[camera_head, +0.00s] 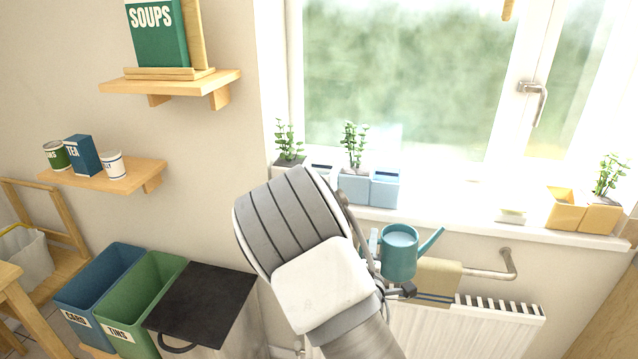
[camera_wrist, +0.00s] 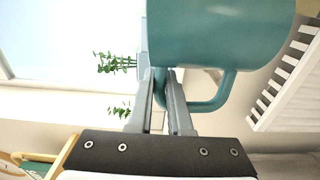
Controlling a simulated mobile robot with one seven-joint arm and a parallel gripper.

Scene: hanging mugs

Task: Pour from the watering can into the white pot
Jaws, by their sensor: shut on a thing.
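The teal watering can (camera_head: 399,256) is held in the air in front of the radiator, below the window sill. It looks upright, with its spout pointing up to the right, and its top shows a pale blue surface. My gripper (camera_wrist: 166,78) is shut on its handle, and the can (camera_wrist: 215,35) fills the top of the wrist view. In the head view my arm hides most of the gripper. I cannot tell the white pot for certain; a small pale container (camera_head: 320,166) stands on the sill beside the left plant, partly behind my arm.
Blue pots (camera_head: 385,189), one with a plant, stand on the window sill (camera_head: 450,213). A radiator (camera_head: 480,325) with a towel (camera_head: 437,279) is below. Bins (camera_head: 140,297) and shelves stand left.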

